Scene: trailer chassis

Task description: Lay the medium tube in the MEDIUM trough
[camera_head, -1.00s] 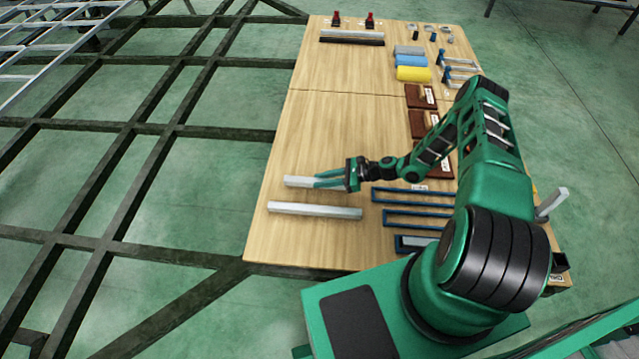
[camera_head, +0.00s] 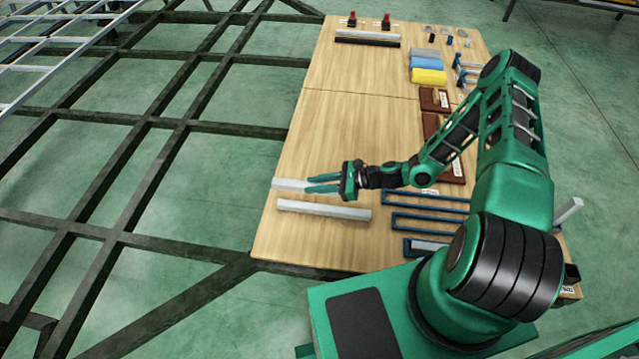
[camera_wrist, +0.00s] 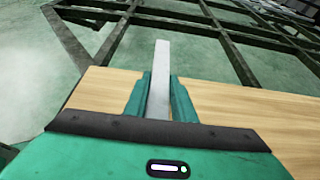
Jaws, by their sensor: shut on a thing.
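My gripper (camera_head: 308,183) is shut on a light grey square tube, which looks like the medium tube (camera_head: 287,184). Its far end sticks out to the left past my green fingers. In the wrist view, the tube (camera_wrist: 161,60) points straight ahead between my fingers (camera_wrist: 160,78). A longer pale tube (camera_head: 322,209) lies on the table just in front of it. Three blue-edged troughs (camera_head: 430,199) are at the table's near right, right of my gripper. The nearest trough (camera_head: 408,247) holds a grey piece. I cannot read which trough is MEDIUM.
The wooden table (camera_head: 340,130) has free room in its middle. A dark chassis frame (camera_head: 150,240) runs along the left.

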